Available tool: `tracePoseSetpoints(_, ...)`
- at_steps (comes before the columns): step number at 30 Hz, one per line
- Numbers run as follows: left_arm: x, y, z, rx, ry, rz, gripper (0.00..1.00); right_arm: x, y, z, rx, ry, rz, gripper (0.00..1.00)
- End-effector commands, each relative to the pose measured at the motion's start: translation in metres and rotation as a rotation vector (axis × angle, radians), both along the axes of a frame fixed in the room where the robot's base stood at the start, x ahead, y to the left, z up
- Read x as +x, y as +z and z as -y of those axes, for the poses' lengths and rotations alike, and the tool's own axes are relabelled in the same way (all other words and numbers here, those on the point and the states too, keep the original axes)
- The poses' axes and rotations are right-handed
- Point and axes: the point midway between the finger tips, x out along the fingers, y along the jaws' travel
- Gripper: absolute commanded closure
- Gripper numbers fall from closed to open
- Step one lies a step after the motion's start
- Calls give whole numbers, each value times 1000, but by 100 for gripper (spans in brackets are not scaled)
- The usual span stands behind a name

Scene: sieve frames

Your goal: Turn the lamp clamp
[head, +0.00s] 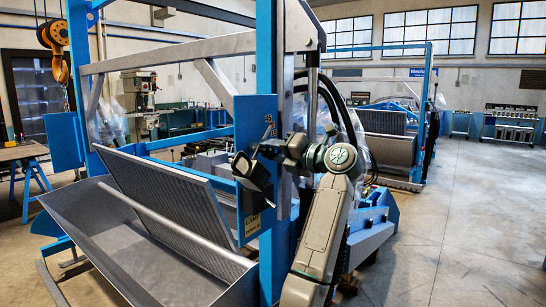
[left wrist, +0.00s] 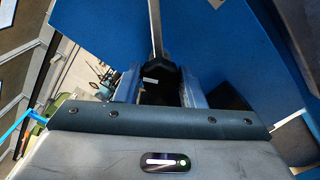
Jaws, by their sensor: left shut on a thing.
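My left gripper (head: 256,170) is in front of the blue upright post of the large frame, at the middle of the head view. In the left wrist view my left gripper (left wrist: 160,76) has its two grey fingers on either side of a black part, which I take to be the lamp clamp (left wrist: 158,92). It is shut on this part. A thin grey bar (left wrist: 155,28) runs up from it. In the head view the clamp is small and dark and hard to tell from the gripper. My right gripper is not in view.
The blue post (head: 279,205) and blue plate (head: 253,120) stand close to the gripper. A grey sieve panel (head: 165,185) and metal trough (head: 110,235) lie to the left. An orange hoist hook (head: 60,68) hangs at far left. The floor (head: 470,220) at right is clear.

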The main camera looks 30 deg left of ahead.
Motion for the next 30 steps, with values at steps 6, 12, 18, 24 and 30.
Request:
tracePoseSetpoints(6, 0, -2, 0, -5, 1, 22, 87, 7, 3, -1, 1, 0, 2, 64)
tracePoseSetpoints(12, 0, -2, 0, -6, 2, 24, 87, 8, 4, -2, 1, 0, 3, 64)
tracePoseSetpoints(18, 0, -2, 0, -6, 2, 23, 56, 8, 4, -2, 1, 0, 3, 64)
tracePoseSetpoints(24, 0, -1, 0, -4, 1, 24, 55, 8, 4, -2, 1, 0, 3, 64)
tracePoseSetpoints(30, 0, -2, 7, -3, 0, 25, 55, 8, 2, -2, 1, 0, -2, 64)
